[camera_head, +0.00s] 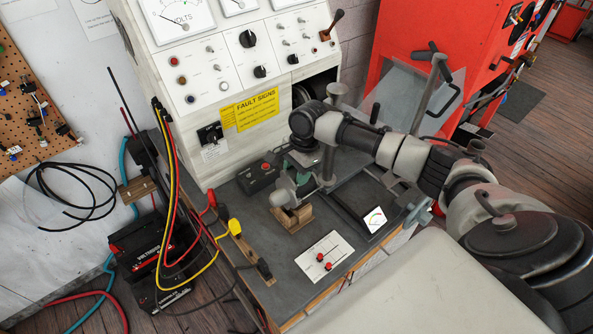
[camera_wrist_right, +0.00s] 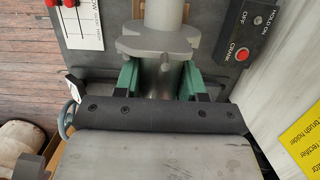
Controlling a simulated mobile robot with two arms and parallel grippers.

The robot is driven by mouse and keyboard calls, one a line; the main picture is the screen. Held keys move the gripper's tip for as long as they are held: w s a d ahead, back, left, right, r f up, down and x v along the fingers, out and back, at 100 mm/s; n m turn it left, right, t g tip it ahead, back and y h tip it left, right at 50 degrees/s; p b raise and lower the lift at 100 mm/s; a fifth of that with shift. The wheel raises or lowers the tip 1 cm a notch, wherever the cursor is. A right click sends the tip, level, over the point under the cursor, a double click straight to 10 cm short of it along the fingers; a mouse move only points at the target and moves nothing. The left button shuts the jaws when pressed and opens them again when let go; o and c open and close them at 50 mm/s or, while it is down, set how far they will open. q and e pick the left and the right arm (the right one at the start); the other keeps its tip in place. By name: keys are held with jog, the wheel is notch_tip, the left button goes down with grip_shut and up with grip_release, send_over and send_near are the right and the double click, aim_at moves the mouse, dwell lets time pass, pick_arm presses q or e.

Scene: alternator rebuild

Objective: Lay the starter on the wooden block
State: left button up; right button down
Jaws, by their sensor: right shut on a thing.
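The starter (camera_head: 284,193) is a grey metal body over the small wooden block (camera_head: 293,219) on the dark bench top. In the right wrist view the starter (camera_wrist_right: 160,45) shows a wide flange and a round body. My right gripper (camera_head: 303,177) reaches in from the right. Its green fingers (camera_wrist_right: 160,80) are shut on the starter, one on each side at the flange. The wooden block (camera_wrist_right: 125,47) shows partly behind the starter there. I cannot tell whether the starter touches the block. My left gripper is not in view.
A black box with a red button (camera_head: 259,174) stands left of the starter. A grey post (camera_head: 329,150) and the test panel (camera_head: 215,70) stand behind.

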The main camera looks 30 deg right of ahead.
jog(key=shift+d+b+x, duration=0.2)
jog(key=shift+x, duration=0.7)
jog(key=shift+d+b+x, duration=0.2)
jog(key=shift+x, duration=0.7)
dwell(1.2)
jog(key=shift+a+f, duration=0.15)
jog(key=shift+f, duration=0.3)
jog(key=c, duration=0.6)
grip_release()
jog(key=shift+s, duration=0.15)
jog(key=shift+o, duration=0.2)
jog(key=shift+s+f, duration=0.2)
jog(key=shift+f, duration=0.1)
jog(key=b+v, duration=0.2)
jog(key=v, duration=0.9)
jog(key=shift+w+r, duration=0.15)
jog(key=shift+r, duration=0.1)
